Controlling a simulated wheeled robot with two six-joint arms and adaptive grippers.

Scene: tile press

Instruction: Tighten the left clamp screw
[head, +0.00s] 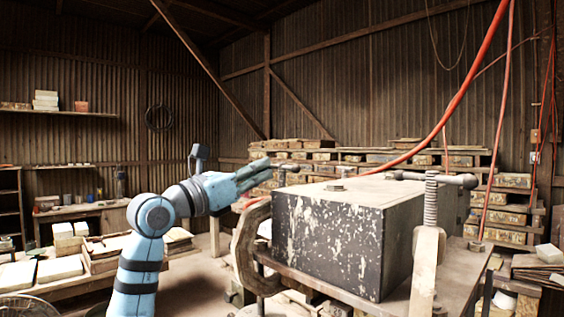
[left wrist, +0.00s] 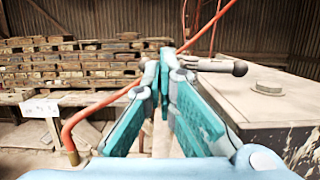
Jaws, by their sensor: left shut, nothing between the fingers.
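The left clamp screw's handle (head: 286,168) is a dull metal crossbar behind the far left edge of the dark block. In the left wrist view the crossbar (left wrist: 212,65), with a rounded end, shows just beyond and to the right of my fingertips. My left gripper (head: 266,167) has teal fingers, shut and empty, with the tips close to the bar's left end; I cannot tell if they touch. It also shows in the left wrist view (left wrist: 167,62). The screw's shaft is mostly hidden. My right gripper is not in view.
The chipped dark block (head: 325,243) fills the press bench (head: 450,280). A second clamp screw (head: 431,200) stands upright at its near right. Red hoses (head: 470,80) hang from above. Stacked timber (head: 400,155) stands behind, and a work table (head: 30,290) is at left.

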